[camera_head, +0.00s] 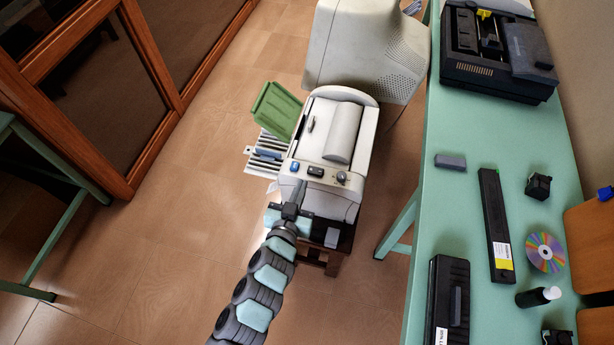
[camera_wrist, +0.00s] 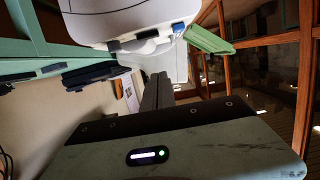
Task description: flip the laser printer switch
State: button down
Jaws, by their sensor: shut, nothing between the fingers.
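The white laser printer (camera_head: 325,125) stands on a small dark stand in the middle of the head view. I cannot tell whether the fingertips touch the printer or how the switch is set.
A green flap (camera_head: 275,108) juts from the printer's left side. A beige monitor (camera_head: 365,45) stands behind it. The green table (camera_head: 455,205) on the right holds a black device (camera_head: 495,50), cartridges and a disc (camera_head: 545,252). The floor (camera_head: 170,225) on the left is clear.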

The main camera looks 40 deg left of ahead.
jog(key=b, duration=0.1)
send_over(310, 178)
jog(key=shift+s+d+f, duration=0.1)
jog(key=shift+s+f, duration=0.05)
jog(key=shift+f, duration=0.4)
jog(key=shift+s+d+f, duration=0.1)
jog(key=shift+f, duration=0.4)
jog(key=f, duration=0.1)
jog(key=f+b, duration=0.1)
jog(key=f, duration=0.1)
jog(key=shift+w+a+f, duration=0.15)
jog(key=shift+w+a, duration=0.05)
jog(key=shift+f, duration=0.45)
jog(key=shift+w, duration=0.1)
